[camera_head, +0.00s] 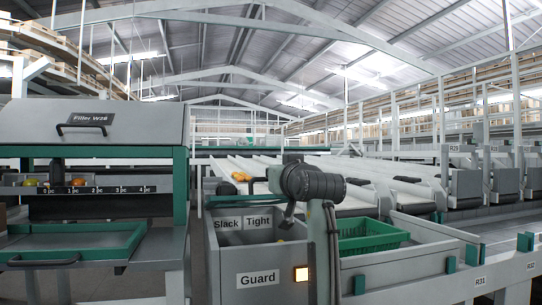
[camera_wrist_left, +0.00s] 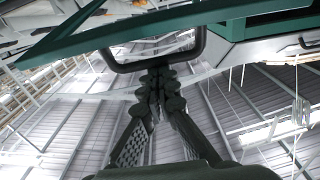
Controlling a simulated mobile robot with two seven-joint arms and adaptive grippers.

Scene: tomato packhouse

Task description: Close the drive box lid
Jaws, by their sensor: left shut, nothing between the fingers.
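A grey box (camera_head: 225,262) marked "Guard" on its front, with a lit orange lamp, stands in the middle of the head view. Its top is open; "Slack" and "Tight" labels show on its inner back wall. I cannot make out its lid for sure. My left gripper (camera_wrist_left: 161,78) is shut and empty in the left wrist view. Its fingertips overlap a black bar handle (camera_wrist_left: 202,47) below a green edge (camera_wrist_left: 150,28); I cannot tell whether they touch. Neither gripper shows clearly in the head view.
A filler machine (camera_head: 90,115) with a hood, and a green tray (camera_head: 135,238) with a black handle (camera_head: 42,262), stand at the left. A dark ribbed cylinder (camera_head: 315,184) blocks part of the box's right side. A green crate (camera_head: 370,240) sits behind. Conveyors run at the right.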

